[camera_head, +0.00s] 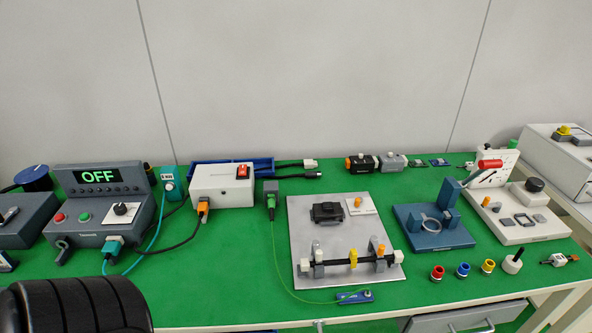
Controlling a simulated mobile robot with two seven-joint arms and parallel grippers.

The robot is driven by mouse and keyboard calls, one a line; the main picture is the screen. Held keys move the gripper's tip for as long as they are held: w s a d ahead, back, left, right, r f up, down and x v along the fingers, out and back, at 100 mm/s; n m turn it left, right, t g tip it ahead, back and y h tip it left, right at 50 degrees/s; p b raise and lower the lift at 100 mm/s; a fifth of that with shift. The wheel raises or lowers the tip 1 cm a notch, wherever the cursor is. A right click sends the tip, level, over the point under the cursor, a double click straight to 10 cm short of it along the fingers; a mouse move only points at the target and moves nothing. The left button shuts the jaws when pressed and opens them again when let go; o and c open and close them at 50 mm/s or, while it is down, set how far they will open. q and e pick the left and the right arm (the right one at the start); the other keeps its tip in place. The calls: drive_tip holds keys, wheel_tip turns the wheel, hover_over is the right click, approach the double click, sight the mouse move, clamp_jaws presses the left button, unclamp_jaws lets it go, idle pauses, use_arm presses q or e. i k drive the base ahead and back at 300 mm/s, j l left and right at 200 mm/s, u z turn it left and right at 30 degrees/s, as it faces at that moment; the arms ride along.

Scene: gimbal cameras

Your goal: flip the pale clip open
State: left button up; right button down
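A grey plate (300,228) lies on the green table top, right of the middle. Near its front edge a black rod (335,262) runs across, with small clip-like parts on it. A pale piece (304,266) sits at the rod's left end, and another pale piece (398,256) at its right end. A grey upright holder (318,259), a yellow piece (353,258) and an orange piece (380,252) sit between them. The parts are too small to tell which is the pale clip or whether it is shut. Neither of my grippers is in view.
A black block (327,212) and a white card (361,205) lie on the plate. A blue fixture (440,236) stands to its right. A green cable (281,262) runs along its left side to a blue connector (355,297) in front.

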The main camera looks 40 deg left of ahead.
sight(317, 253)
drive_tip(key=k+u, duration=0.15)
drive_tip(key=u, duration=0.95)
